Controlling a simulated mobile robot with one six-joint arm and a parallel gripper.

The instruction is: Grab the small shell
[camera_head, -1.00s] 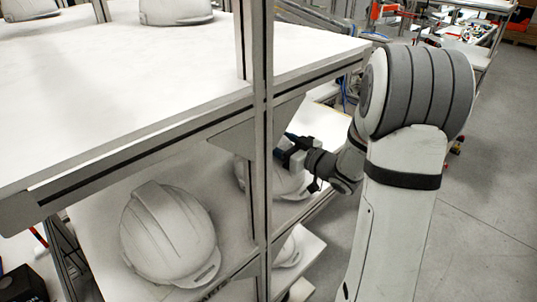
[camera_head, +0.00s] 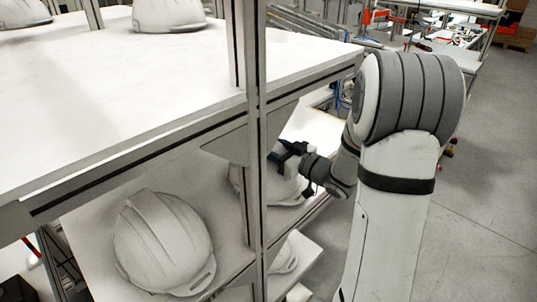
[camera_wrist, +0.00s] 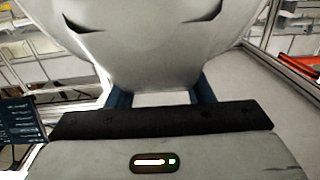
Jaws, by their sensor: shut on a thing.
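A white helmet shell (camera_head: 286,190) is on the middle shelf, partly hidden behind the upright post and my gripper. I cannot tell whether the shell rests on the shelf or is slightly lifted.
Another, larger-looking white shell (camera_head: 163,243) sits on the same shelf, left of the post (camera_head: 256,140). The upper shelf (camera_head: 110,90) overhangs both and carries more shells (camera_head: 168,14). A lower shelf holds another shell (camera_head: 285,258). Open floor (camera_head: 490,180) lies to the right.

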